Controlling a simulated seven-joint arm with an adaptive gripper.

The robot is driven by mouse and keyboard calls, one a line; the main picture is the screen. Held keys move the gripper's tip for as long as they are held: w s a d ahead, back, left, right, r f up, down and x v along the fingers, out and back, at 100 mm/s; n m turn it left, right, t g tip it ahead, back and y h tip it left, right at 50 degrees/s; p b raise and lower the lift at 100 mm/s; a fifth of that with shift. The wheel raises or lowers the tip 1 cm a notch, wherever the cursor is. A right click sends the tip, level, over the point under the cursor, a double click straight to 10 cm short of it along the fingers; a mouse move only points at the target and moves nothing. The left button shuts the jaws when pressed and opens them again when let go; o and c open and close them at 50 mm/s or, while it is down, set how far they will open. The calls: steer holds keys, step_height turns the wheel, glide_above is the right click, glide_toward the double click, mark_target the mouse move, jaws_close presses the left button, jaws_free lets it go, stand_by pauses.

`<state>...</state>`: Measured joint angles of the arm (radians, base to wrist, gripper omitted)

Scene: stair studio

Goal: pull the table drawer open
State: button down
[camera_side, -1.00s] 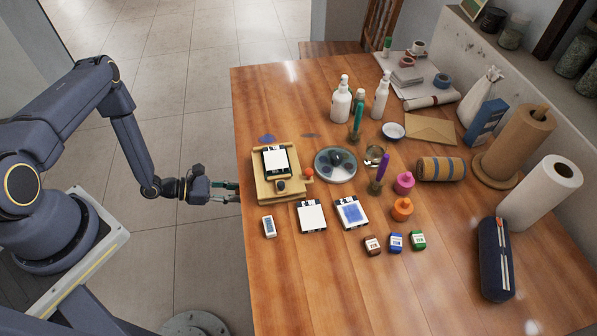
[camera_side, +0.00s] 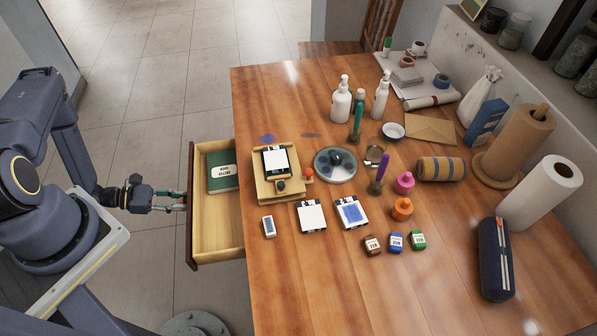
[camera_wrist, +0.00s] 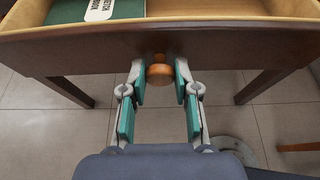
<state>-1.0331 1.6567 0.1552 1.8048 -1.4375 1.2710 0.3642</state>
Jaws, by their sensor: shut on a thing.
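The table drawer (camera_side: 218,228) stands well out from the left edge of the wooden table (camera_side: 330,285). Its pale inside shows, with a green book (camera_side: 222,182) lying at its far end. In the wrist view the drawer's dark front (camera_wrist: 80,50) spans the picture, with a round wooden knob (camera_wrist: 160,73) at its middle. My gripper (camera_side: 183,201) is at the drawer front in the side view. In the wrist view my gripper's fingers (camera_wrist: 160,80) are shut on the knob, one on each side. In the side view the knob is mostly hidden by the fingers.
Bottles, ink pots, paper rolls and a dark case (camera_side: 495,260) cover much of the tabletop.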

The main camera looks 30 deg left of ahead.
steer(key=shift+s+a, duration=1.2)
steer(key=c, duration=0.9)
jaws_free()
steer(key=shift+o, duration=0.2)
steer(key=v, duration=1.2)
steer(key=shift+f, duration=0.1)
